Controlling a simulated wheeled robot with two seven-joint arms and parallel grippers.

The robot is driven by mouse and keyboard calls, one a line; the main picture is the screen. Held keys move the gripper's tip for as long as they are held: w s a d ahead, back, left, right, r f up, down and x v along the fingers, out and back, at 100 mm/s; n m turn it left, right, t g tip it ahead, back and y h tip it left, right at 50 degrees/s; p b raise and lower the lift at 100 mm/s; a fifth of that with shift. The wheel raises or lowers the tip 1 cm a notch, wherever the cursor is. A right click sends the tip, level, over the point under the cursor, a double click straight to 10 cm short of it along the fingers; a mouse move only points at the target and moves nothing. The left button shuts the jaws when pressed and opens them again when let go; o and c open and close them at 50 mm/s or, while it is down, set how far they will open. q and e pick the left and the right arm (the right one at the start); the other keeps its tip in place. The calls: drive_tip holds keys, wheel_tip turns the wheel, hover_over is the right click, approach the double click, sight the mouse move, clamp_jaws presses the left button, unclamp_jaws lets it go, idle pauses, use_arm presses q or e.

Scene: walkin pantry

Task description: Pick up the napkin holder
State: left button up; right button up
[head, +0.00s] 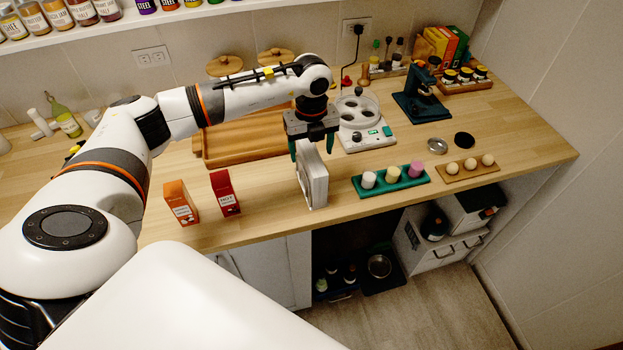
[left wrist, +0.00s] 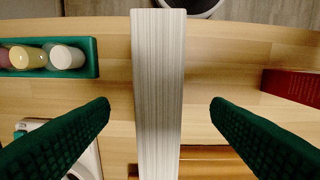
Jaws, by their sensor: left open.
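The napkin holder (head: 314,180) stands upright on the wooden counter near its front edge, filled with white napkins. In the left wrist view the napkin stack (left wrist: 158,90) runs as a pale striped band down the middle of the picture. My left gripper (head: 313,152) is above the holder, pointing down. Its green fingers are open, one on each side of the stack (left wrist: 160,104), with a visible gap on both sides. Whether the fingers reach below the top of the stack is hard to tell. My right gripper is not in view.
A green tray (head: 391,189) with several small cups is close on the right. Two red-orange boxes (head: 226,193) stand to the left. A wooden tray (head: 205,148) and a white egg cooker (head: 364,148) are behind. The counter's front edge is close.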

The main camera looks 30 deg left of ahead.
sight(312, 153)
use_arm(q)
drive_tip(key=shift+w+a+f+p, duration=0.15)
drive_tip(key=shift+f+p, duration=0.2)
drive_tip(key=shift+f, duration=0.65)
drive_tip(key=shift+w+d+f+p, duration=0.1)
drive_tip(key=shift+f+p, duration=0.2)
drive_tip(key=shift+f, duration=0.65)
drive_tip(key=shift+a, duration=0.1)
drive_tip(key=c, duration=1.5)
drive_tip(key=shift+r, duration=0.1)
